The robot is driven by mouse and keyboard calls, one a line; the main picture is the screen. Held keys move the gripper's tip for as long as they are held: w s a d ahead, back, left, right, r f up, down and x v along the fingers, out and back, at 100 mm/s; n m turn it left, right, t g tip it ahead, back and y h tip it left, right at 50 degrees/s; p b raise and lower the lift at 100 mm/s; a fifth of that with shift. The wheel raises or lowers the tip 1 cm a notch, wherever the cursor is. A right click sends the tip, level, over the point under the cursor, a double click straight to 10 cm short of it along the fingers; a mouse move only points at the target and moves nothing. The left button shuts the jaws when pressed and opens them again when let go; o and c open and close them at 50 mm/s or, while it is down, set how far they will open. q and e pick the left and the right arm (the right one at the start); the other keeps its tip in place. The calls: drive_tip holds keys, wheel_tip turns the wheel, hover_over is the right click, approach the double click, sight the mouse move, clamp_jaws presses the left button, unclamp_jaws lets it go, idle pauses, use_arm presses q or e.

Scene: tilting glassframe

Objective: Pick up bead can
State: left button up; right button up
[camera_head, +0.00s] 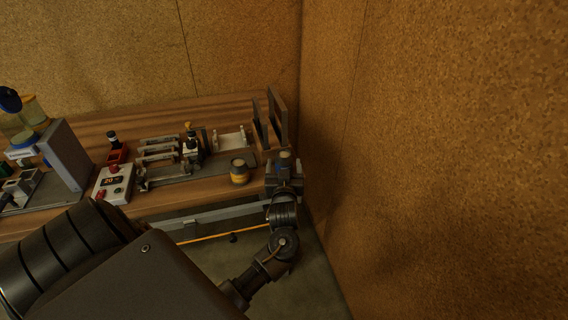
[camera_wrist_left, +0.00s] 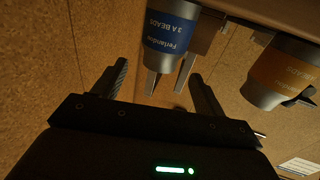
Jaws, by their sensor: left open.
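In the left wrist view a bead can with a blue label (camera_wrist_left: 172,30) reading "3 A BEADS" stands beyond my left gripper (camera_wrist_left: 158,84), roughly in line with the gap between its fingers. A second can with an orange label (camera_wrist_left: 283,70) is to its right; its label also appears to read "BEADS". In the head view the orange-banded can (camera_head: 239,172) stands near the bench's front edge, just left of my left gripper (camera_head: 284,172). The gripper is open. It largely hides the blue can in the head view, and contact cannot be told. My right gripper is out of view.
The wooden bench (camera_head: 70,218) carries metal fixtures (camera_head: 165,155), a white box with a red button (camera_head: 114,183) and a grey upright panel (camera_head: 68,152). Dark upright plates (camera_head: 277,118) stand behind the gripper. A cork-like wall (camera_head: 430,150) is close on the right.

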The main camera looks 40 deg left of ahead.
sight(284, 160)
use_arm(q)
drive_tip(key=shift+f+p+x, duration=0.2)
drive_tip(key=shift+p+x, duration=0.15)
drive_tip(key=shift+x, duration=1.05)
drive_tip(key=shift+f+p+x, duration=0.15)
drive_tip(key=shift+p+x, duration=0.2)
drive_tip(key=shift+x, duration=1.1)
drive_tip(key=shift+s, duration=0.1)
drive_tip(key=shift+c, duration=0.4)
drive_tip(key=c, duration=1)
drive_tip(key=shift+c, duration=0.3)
drive_tip(key=shift+r, duration=0.1)
